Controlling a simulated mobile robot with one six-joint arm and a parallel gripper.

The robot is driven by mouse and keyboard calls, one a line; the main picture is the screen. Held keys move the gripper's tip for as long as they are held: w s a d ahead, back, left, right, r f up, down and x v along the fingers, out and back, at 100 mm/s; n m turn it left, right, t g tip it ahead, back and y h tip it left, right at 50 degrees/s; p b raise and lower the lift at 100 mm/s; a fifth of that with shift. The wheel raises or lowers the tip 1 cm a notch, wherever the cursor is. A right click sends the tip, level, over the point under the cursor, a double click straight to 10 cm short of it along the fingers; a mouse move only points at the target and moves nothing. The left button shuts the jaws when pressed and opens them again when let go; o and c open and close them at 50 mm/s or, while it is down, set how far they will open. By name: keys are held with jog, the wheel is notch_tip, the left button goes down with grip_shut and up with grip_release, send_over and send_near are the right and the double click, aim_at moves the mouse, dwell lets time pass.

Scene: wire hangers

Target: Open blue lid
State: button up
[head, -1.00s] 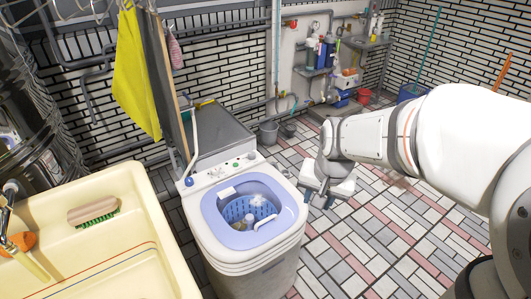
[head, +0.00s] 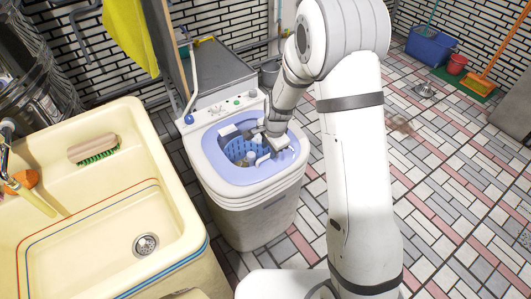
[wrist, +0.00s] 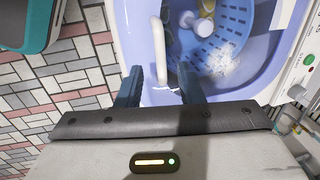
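A small white washing machine (head: 255,205) stands on the floor with a pale blue top (head: 222,172) around its opening. Blue perforated drum wall (head: 240,150) and pale contents show inside; I cannot tell whether a clear lid covers them. A white bar handle (wrist: 158,40) sits at the near side of the blue top in the wrist view. My gripper (wrist: 160,80) is open, its two dark blue fingers on either side of the handle's lower end. I cannot tell whether they touch it. In the head view my gripper (head: 278,142) is over the right part of the blue top.
A cream sink (head: 110,215) with a brush (head: 93,147) stands close on the left. A grey lid panel (head: 215,80) and a hose are behind the machine. The tiled floor (head: 450,190) is open on the right. A blue bin (head: 428,45) and red bucket (head: 457,64) stand far off.

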aim_at(268, 156)
jog(key=shift+w+a+f, duration=0.1)
jog(key=shift+w+f, duration=0.05)
jog(key=shift+f, duration=0.75)
jog(key=shift+w+a+f, duration=0.1)
jog(key=shift+f, duration=0.8)
grip_shut()
